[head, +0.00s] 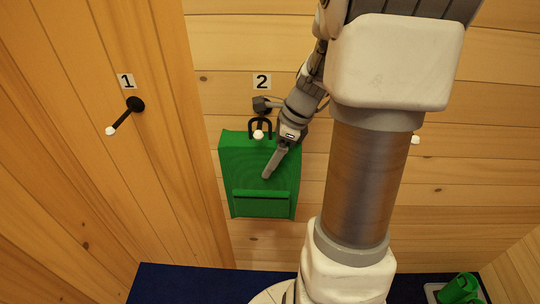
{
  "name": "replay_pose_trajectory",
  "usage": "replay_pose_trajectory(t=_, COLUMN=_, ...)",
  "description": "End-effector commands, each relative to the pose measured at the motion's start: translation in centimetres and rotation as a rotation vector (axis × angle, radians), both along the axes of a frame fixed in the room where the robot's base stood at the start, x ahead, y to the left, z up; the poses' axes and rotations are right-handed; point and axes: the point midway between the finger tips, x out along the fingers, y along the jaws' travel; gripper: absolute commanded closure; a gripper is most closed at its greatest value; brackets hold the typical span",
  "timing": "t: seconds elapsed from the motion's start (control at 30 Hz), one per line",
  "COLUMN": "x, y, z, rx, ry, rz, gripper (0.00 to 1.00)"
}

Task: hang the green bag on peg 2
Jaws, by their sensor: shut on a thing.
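The green bag (240,175) is upright against the log wall, with a pocket flap low on its front and a dark loop handle at its top. Peg 2's white tip (258,134) shows within the outline of the handle, under the label 2. Whether the handle rests on the peg's shaft cannot be told from this one view. My gripper (274,160) reaches in from the upper right and is shut on the bag near its top. A grey finger lies across the bag's front. Peg 2's base is mostly hidden.
Peg 1 (122,118) is bare on the wall panel to the left. Another white peg tip (415,140) shows to the right, partly hidden by my body. A green object (460,288) sits at the lower right. The wall below the bag is clear.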

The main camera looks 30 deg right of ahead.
Motion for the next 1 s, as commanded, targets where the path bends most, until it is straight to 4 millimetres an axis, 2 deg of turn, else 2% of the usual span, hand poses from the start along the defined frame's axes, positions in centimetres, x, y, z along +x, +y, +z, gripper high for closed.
replay_pose_trajectory(t=0.2, x=0.0, y=0.0, z=0.1, rx=0.0, ry=-0.002, rz=0.001, gripper=1.0)
replay_pose_trajectory(t=0.23, x=0.0, y=0.0, z=0.1, rx=0.0, ry=-0.002, rz=0.001, gripper=0.11)
replay_pose_trajectory(t=0.3, x=0.0, y=0.0, z=0.1, rx=-0.001, ry=-0.001, rz=0.001, gripper=0.0)
replay_pose_trajectory(t=0.53, x=0.0, y=0.0, z=0.0, rx=0.001, ry=0.001, rz=0.0, gripper=0.0)
replay_pose_trajectory(t=0.67, x=-0.2, y=-0.3, z=0.9, rx=-0.001, ry=-0.001, rz=0.001, gripper=0.0)
replay_pose_trajectory(t=0.77, x=-0.4, y=-0.8, z=2.5, rx=-0.003, ry=-0.002, rz=0.001, gripper=0.0)
replay_pose_trajectory(t=1.0, x=-1.7, y=-2.6, z=8.0, rx=-0.004, ry=-0.004, rz=0.0, gripper=0.0)
